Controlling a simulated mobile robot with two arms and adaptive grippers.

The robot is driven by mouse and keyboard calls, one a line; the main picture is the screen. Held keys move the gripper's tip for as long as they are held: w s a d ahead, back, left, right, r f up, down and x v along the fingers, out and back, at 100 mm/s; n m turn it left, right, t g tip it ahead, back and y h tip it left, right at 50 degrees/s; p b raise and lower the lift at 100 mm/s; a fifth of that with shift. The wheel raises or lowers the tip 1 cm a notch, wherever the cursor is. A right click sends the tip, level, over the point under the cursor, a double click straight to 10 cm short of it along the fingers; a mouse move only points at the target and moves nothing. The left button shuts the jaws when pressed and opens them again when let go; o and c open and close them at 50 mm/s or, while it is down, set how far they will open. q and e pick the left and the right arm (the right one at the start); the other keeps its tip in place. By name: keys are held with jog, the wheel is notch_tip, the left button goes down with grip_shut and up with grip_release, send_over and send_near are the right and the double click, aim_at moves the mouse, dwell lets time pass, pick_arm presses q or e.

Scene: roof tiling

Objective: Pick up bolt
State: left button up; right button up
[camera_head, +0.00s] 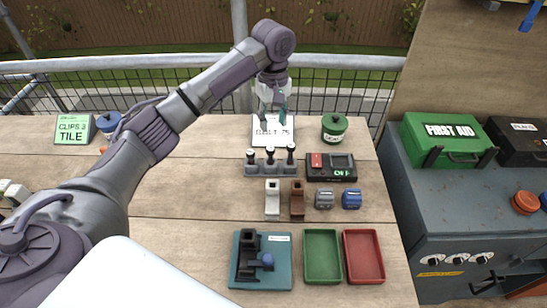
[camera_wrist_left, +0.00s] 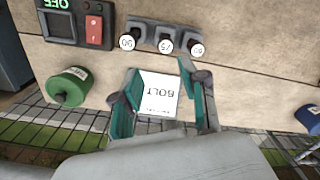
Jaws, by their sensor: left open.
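Three bolts with dark shafts and pale round tops stand upright in a grey rack (camera_head: 270,170) in the middle of the table. The middle bolt (camera_head: 270,152) is between the left bolt (camera_head: 250,155) and the right bolt (camera_head: 291,149). In the left wrist view the bolt tops carry numbers; the middle one (camera_wrist_left: 166,46) reads 75. A white card (camera_head: 272,131) behind the rack reads BOLT 75. My left gripper (camera_head: 273,114) is open and empty above the card, behind the rack and apart from the bolts. My right gripper is not in view.
A black device with a red button (camera_head: 316,161) and a green lidded pot (camera_head: 334,127) are right of the rack and card. Pale and brown brackets (camera_head: 297,200) stand in front. A teal fixture (camera_head: 240,280), green tray (camera_head: 323,282) and red tray (camera_head: 363,283) lie nearer. Bare wood lies left of the rack.

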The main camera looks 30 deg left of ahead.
aim_at(270, 148)
pick_arm(q)
jog(key=f, duration=0.7)
jog(key=shift+s+f+p, duration=0.15)
jog(key=shift+s+p, duration=0.1)
jog(key=shift+p, duration=0.15)
jog(key=f, duration=0.2)
jog(key=f+p, duration=0.1)
jog(key=f, duration=0.1)
jog(key=shift+s+a, duration=0.2)
jog(key=shift+s, duration=0.2)
jog(key=shift+w+f, duration=0.1)
jog(key=shift+f, duration=0.5)
grip_shut()
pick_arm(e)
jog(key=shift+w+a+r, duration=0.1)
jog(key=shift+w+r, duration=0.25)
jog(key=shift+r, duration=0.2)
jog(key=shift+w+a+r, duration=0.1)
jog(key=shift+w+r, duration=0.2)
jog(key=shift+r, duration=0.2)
